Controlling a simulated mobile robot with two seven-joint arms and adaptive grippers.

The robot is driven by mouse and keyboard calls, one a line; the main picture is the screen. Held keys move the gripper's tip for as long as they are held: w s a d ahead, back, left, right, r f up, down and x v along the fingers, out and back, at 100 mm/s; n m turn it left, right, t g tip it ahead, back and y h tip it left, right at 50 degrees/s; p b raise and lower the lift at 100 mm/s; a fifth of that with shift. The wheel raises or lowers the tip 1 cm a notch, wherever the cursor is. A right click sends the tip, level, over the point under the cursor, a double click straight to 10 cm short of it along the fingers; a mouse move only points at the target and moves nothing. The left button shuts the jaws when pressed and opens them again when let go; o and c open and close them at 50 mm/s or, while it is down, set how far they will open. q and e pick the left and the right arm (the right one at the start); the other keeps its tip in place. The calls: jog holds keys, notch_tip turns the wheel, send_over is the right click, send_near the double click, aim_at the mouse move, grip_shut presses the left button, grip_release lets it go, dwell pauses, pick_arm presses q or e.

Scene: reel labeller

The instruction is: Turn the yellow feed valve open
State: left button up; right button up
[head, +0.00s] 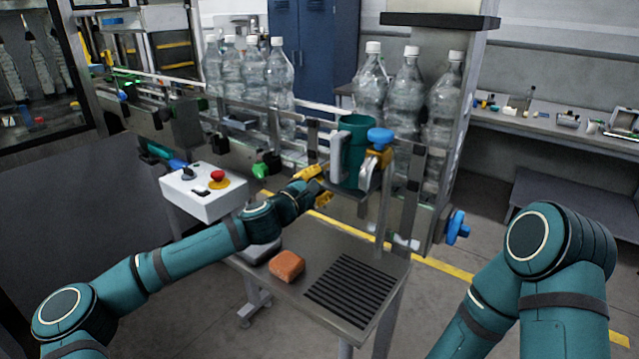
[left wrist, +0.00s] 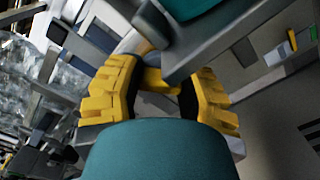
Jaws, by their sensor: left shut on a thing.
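My left gripper (head: 313,184) reaches in from the left to the labeller's side, just below and left of the green cup-like part. Its yellow fingers also show in the left wrist view (left wrist: 158,92), on both sides of a small yellow piece, which I take for the feed valve's handle (left wrist: 157,80). The gripper is shut on it. In the head view, the handle is hard to tell from the yellow fingers, and the valve body is mostly hidden. My right arm shows at the right of the head view, but its gripper is out of view.
A white control box (head: 205,193) with a red button (head: 219,176) stands left of the gripper. A blue knob (head: 380,137) sits beside the green part (head: 354,150). Bottles (head: 405,90) stand behind. A steel side table (head: 335,243) holds an orange-brown block (head: 287,266).

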pick_arm(q)
jog(key=shift+n, duration=0.3)
jog(key=n+b, duration=0.1)
jog(key=n, duration=0.1)
jog(key=shift+n, duration=0.3)
jog(key=shift+n+b, duration=0.55)
jog(key=shift+n, duration=1.25)
jog(key=o, duration=1.2)
jog(key=v, duration=1.2)
